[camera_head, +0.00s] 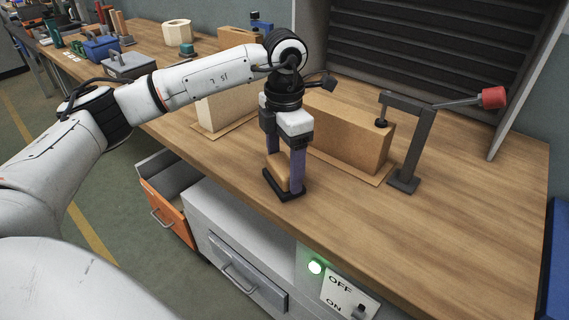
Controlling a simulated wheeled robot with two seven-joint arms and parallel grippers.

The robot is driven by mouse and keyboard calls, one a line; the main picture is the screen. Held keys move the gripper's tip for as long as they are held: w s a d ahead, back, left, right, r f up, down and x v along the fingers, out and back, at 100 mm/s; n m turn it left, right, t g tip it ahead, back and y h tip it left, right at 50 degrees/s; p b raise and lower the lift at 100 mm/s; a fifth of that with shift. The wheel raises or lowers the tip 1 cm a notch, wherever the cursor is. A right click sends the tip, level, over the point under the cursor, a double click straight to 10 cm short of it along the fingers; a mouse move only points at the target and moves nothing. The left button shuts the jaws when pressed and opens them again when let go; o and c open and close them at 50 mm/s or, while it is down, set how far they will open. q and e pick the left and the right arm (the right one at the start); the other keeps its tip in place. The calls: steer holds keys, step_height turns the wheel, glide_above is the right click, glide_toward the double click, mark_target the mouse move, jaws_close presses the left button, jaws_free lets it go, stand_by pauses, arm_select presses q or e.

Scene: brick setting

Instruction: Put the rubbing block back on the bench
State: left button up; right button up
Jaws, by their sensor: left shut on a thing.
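My left gripper (286,168) points straight down over the front part of the wooden bench (440,245). Its fingers are shut on the rubbing block (275,195), which has a tan wooden body and a flat black base. The block is upright, and its base appears to be at the bench top near the front edge. I cannot tell whether it touches the bench or hangs just above it. The fingers hide part of the block. My right gripper is not in view.
A large tan brick-like block (345,130) lies behind the gripper, next to a dark clamp (420,140) with a red handle end (493,97). An orange drawer (165,212) stands open below the bench's front. The bench's right front is clear.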

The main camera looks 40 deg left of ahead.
mark_target(285, 163)
arm_select(q)
steer(key=o, duration=0.6)
steer(key=shift+f, duration=0.15)
steer(key=o, duration=0.4)
step_height(285, 163, up, 12)
steer(key=shift+r, duration=0.2)
